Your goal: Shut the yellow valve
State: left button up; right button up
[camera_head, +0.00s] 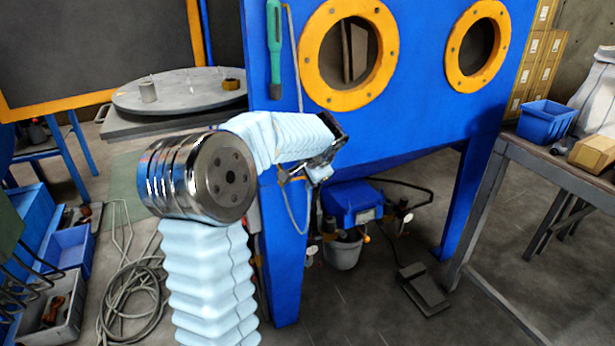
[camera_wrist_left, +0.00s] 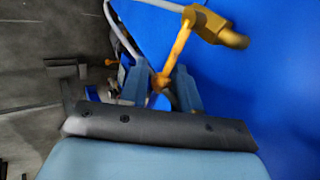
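The yellow valve (camera_wrist_left: 208,22) is in the left wrist view, at the upper right against the blue cabinet, with a grey hose at it. Its long yellow-orange lever (camera_wrist_left: 180,48) slants down to a rounded end. My left gripper (camera_wrist_left: 160,88) has its two blue-grey fingers apart, and the lever's end appears in the gap between them. I cannot tell whether a finger touches it. In the head view, my left gripper (camera_head: 318,172) is beside the cabinet's front left edge, and the valve is hidden behind the arm and gripper. My right gripper is not in view.
The blue blasting cabinet (camera_head: 400,125) with yellow-ringed ports stands close to my left gripper. A blue unit (camera_head: 352,203) and a foot pedal (camera_head: 424,290) are below it. A workbench (camera_head: 555,165) stands right, a round turntable (camera_head: 185,92) left. Coiled hose (camera_head: 135,300) lies on the floor.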

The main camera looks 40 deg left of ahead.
pick_arm(q)
jog(key=v, duration=1.3)
jog(key=shift+d+r, duration=0.15)
jog(key=shift+r, duration=0.2)
jog(key=shift+s, duration=0.1)
jog(key=w+d+f+m+h, duration=0.1)
jog(key=w+d+f+h, duration=0.1)
jog(key=d+f, duration=0.6)
jog(key=w+d+f+g+h, duration=0.15)
jog(key=d+f, duration=0.35)
jog(key=f, duration=0.7)
jog(key=w+d+f+m+t+h, duration=0.1)
jog(key=d+f+h, duration=0.2)
jog(key=d+f, duration=0.5)
jog(key=s+d+f+n+h, duration=0.1)
jog(key=s+d+f+n, duration=0.1)
jog(key=s+d+f, duration=0.2)
jog(key=s+d+f+n+g+h, duration=0.1)
jog(key=s+d+f, duration=0.3)
jog(key=s+f, duration=0.5)
jog(key=s+d+f+n+g+h, duration=0.1)
jog(key=s+d+f+n+h, duration=0.1)
jog(key=s+f, duration=0.5)
notch_tip(320, 180, down, 3)
jog(key=d+n, duration=0.1)
jog(key=d, duration=0.1)
jog(key=shift+d+n, duration=0.4)
jog(key=shift+w+r, duration=0.1)
